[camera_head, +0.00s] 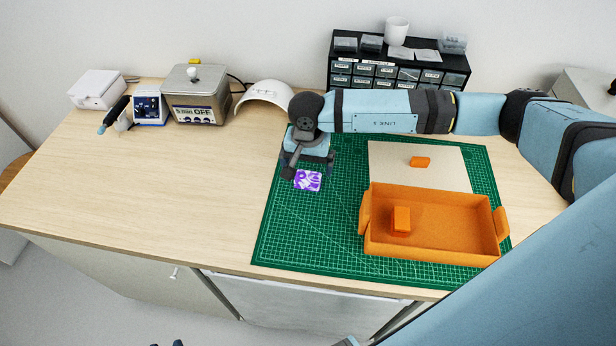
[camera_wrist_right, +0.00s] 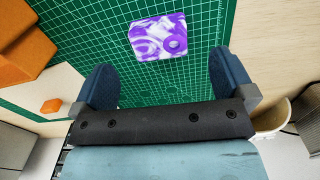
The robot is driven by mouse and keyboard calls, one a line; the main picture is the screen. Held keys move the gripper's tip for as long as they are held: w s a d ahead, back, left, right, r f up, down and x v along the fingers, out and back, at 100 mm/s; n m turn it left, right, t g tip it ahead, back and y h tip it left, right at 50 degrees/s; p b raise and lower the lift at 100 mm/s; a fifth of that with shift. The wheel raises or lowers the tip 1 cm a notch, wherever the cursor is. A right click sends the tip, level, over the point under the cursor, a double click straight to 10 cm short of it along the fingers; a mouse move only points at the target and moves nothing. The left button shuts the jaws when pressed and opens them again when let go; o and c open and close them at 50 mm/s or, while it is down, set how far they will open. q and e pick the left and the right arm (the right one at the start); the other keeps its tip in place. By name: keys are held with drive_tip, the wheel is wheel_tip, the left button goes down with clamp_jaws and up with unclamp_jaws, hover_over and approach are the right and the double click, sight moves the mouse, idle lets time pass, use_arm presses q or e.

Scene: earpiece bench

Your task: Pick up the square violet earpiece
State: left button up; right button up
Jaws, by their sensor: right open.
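The square violet earpiece (camera_head: 308,180) lies flat on the green cutting mat, near its left side. It is a violet and white swirled piece with rounded corners, and it also shows in the right wrist view (camera_wrist_right: 160,37). My right gripper (camera_head: 307,168) points down above the mat, just behind the earpiece. In the right wrist view its two fingers (camera_wrist_right: 163,75) are spread wide and empty, with the earpiece ahead of the gap between them. The earpiece is not touched by either finger there. My left gripper is not clearly seen.
An orange tray (camera_head: 440,252) with an orange block (camera_head: 401,220) stands on the mat (camera_head: 300,235) at right. Behind it a beige board (camera_head: 390,160) bears a small orange piece (camera_head: 420,162). A black drawer cabinet (camera_head: 345,66) is at the back. The table's left front is clear.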

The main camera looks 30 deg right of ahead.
sight(309, 175)
drive_tip(key=shift+d+f, duration=0.1)
drive_tip(key=shift+f, duration=0.45)
drive_tip(key=f+p, duration=0.1)
drive_tip(key=f, duration=0.1)
drive_tip(key=f+p, duration=0.1)
drive_tip(key=f, duration=0.1)
drive_tip(key=shift+w+d+f, duration=0.2)
drive_tip(key=shift+f, duration=0.15)
drive_tip(key=c, duration=1)
